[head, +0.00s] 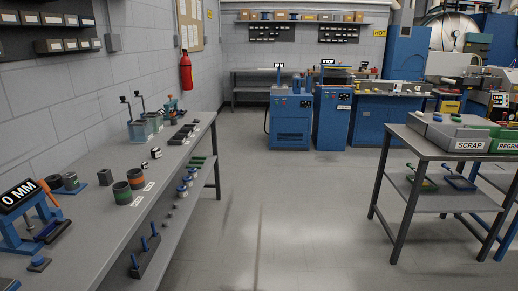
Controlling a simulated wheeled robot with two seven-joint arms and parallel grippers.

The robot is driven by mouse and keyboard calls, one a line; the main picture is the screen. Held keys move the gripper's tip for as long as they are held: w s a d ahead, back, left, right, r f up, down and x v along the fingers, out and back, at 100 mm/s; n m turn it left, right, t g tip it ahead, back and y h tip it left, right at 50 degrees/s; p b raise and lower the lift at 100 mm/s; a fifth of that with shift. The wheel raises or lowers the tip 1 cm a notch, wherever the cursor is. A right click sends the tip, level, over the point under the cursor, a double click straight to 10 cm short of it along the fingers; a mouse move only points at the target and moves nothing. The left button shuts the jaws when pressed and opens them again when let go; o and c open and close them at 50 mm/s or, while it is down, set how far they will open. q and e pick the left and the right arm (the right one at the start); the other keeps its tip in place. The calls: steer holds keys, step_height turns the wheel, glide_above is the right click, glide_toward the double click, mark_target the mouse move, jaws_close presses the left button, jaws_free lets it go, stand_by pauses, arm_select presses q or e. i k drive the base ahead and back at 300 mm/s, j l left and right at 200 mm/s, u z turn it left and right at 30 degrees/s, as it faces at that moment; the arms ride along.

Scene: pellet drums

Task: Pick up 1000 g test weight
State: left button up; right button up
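I cannot make out a thing marked as the 1000 g test weight; labels at this distance are too small to read. Small dark pieces with white labels (156,152) stand on the bench top. Neither of my grippers is in view.
A table with a "SCRAP" bin (467,145) stands at the right. Blue machines (291,121) are at the back. The floor (285,220) between is clear.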

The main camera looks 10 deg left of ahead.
mark_target(156, 152)
steer(key=i+u, duration=0.15)
steer(key=i, duration=0.7)
steer(key=i+l+u, duration=0.2)
steer(key=i, duration=0.65)
steer(key=i+u, duration=0.8)
steer(key=i+j+u, duration=0.1)
steer(key=i+u, duration=0.15)
steer(key=u, duration=0.2)
steer(key=i+u, duration=0.25)
steer(key=u, duration=0.2)
steer(key=i+l+u, duration=0.1)
steer(key=i+u, duration=0.15)
steer(key=u, duration=0.2)
steer(key=i+l+u, duration=0.15)
steer(key=u, duration=0.3)
steer(key=i+l, duration=0.05)
